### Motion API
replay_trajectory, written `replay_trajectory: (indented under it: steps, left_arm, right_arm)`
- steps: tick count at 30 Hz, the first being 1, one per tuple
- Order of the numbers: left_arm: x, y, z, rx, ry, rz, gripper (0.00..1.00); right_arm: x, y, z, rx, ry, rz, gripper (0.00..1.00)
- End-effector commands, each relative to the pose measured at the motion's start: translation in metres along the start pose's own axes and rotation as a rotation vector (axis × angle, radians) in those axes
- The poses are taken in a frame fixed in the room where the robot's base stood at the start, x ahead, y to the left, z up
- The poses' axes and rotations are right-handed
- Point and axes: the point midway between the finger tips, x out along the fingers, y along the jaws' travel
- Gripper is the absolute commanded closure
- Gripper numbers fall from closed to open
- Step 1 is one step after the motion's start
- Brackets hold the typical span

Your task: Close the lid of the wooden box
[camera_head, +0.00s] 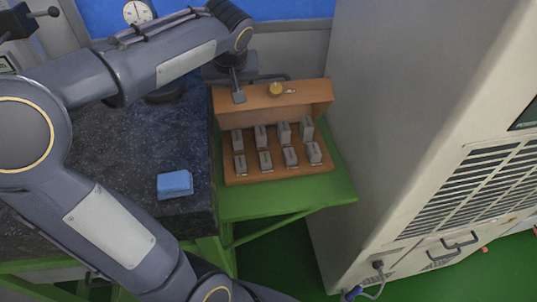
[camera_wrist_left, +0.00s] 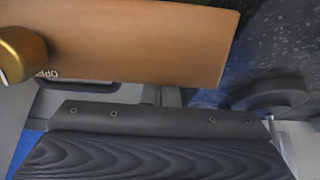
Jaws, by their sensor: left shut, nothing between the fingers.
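The wooden box (camera_head: 231,180) stands on a green stand in the head view, with several grey metal blocks inside. In the left wrist view the lid (camera_wrist_left: 150,40) fills the top and the knob (camera_wrist_left: 18,52) is at the left edge. My left gripper (camera_head: 238,97) is shut and empty at the lid's upper left, left of the knob. I cannot tell whether it touches the lid. My right gripper is not in view.
A blue block (camera_head: 175,184) lies on the dark speckled table (camera_head: 180,125) left of the box. A tall light grey cabinet (camera_head: 380,130) stands close on the right. The green stand (camera_head: 335,185) has a bare strip in front of the box.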

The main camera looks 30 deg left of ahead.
Motion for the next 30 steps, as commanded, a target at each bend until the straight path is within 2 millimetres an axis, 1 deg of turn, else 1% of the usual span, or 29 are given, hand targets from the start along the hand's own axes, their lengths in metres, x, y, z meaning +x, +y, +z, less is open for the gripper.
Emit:
replay_trajectory:
  steps: [5, 9, 14, 30]
  left_arm:
    - [0.002, 0.0, 0.001, 0.0, -0.001, 0.0, 1.0]
    - [0.007, 0.0, 0.006, 0.0, -0.001, 0.0, 1.0]
    - [0.0, 0.0, 0.001, -0.001, -0.001, 0.0, 1.0]
    - [-0.066, 0.0, -0.035, -0.001, -0.001, 0.001, 1.0]
  right_arm:
    - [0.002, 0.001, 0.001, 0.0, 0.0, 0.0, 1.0]
    - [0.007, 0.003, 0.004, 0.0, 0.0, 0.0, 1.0]
    - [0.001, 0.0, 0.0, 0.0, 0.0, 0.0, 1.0]
    - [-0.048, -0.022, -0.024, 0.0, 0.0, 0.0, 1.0]
